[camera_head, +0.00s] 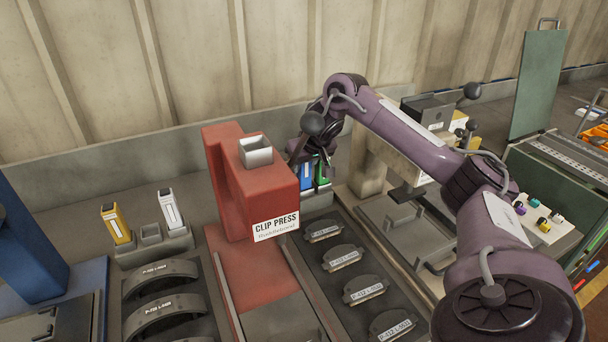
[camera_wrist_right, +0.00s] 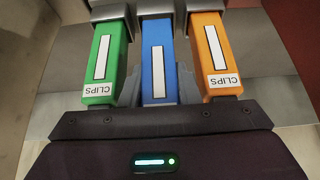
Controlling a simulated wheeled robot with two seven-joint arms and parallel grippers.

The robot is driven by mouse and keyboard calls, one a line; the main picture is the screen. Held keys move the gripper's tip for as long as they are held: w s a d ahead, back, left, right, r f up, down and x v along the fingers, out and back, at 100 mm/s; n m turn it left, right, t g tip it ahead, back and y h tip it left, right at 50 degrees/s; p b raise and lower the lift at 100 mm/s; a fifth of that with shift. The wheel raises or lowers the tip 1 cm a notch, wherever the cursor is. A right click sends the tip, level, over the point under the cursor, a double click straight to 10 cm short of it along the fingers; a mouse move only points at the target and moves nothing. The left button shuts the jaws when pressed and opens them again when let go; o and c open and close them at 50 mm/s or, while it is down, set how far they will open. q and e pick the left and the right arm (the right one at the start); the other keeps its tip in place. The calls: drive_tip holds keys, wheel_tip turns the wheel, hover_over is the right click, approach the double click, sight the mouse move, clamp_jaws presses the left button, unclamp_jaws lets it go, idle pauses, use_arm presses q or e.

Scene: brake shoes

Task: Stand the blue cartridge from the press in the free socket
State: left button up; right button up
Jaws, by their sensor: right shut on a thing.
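My right gripper (camera_head: 308,158) is behind and right of the red clip press (camera_head: 228,185), shut on the blue cartridge (camera_wrist_right: 157,65). In the wrist view the blue cartridge is between a green cartridge (camera_wrist_right: 106,60) and an orange cartridge (camera_wrist_right: 216,60). Its far end meets the middle grey socket (camera_wrist_right: 156,8); how deep it sits I cannot tell. In the head view the blue cartridge (camera_head: 306,177) and the green one (camera_head: 321,174) are partly hidden; the orange one is hidden. The press's top opening (camera_head: 256,151) looks empty. My left gripper is not in view.
A grey rack (camera_head: 153,252) on the left holds a yellow cartridge (camera_head: 116,225) and a white cartridge (camera_head: 170,209), with an empty middle socket (camera_head: 150,233). A blue machine (camera_head: 35,240) stands far left.

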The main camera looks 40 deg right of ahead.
wheel_tip(320, 180, down, 2)
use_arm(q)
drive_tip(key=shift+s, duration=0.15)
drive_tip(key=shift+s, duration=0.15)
use_arm(e)
drive_tip(key=shift+f, duration=0.1)
drive_tip(key=o, duration=0.8)
